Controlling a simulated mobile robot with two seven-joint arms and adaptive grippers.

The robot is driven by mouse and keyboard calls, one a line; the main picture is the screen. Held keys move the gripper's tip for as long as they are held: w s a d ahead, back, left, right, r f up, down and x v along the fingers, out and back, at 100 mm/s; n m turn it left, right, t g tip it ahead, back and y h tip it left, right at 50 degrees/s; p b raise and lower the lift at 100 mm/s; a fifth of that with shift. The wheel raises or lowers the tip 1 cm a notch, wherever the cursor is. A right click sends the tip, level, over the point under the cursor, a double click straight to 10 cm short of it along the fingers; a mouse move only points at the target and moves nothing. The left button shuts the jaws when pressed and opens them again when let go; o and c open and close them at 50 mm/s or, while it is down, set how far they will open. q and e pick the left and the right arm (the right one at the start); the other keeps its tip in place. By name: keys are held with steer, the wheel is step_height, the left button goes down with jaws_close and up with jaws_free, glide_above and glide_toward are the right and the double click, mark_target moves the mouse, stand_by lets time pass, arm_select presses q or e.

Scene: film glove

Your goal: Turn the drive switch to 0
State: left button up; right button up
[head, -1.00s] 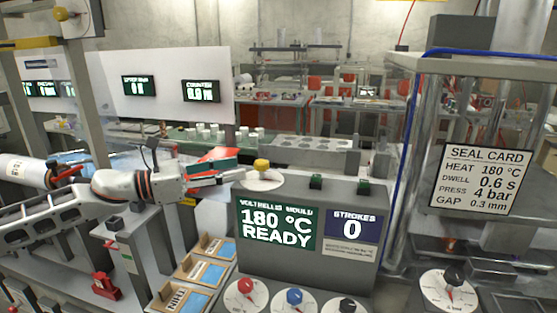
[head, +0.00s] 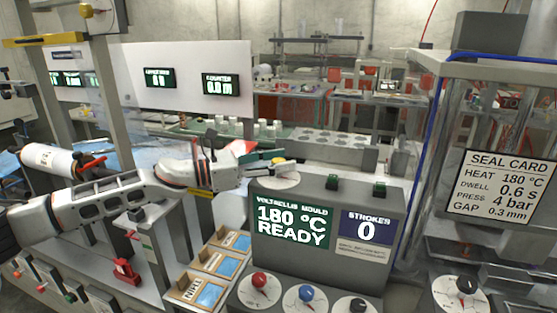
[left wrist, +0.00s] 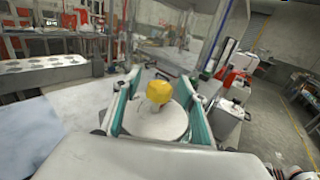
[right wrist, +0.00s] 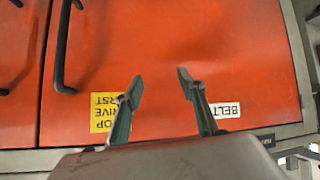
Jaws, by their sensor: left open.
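A yellow knob (head: 278,161) stands on a round pale dial (head: 274,180) on top of the grey mould console. It also shows in the left wrist view (left wrist: 159,92). I cannot read a label naming it the drive switch, nor its setting. My left gripper (head: 268,159) is open, its green-lined fingers on either side of the yellow knob; whether they touch it I cannot tell. My right gripper (right wrist: 160,77) is open and empty in front of a red cabinet door (right wrist: 170,40) with an upside-down yellow label (right wrist: 106,112); it is outside the head view.
The console front (head: 265,268) has a display reading 180 °C READY and STROKES 0. Red (head: 259,280), blue (head: 306,293) and black (head: 357,305) knobs sit below. A seal card (head: 503,186) hangs at right.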

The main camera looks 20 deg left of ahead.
arm_select(q)
steer(key=c, duration=1.1)
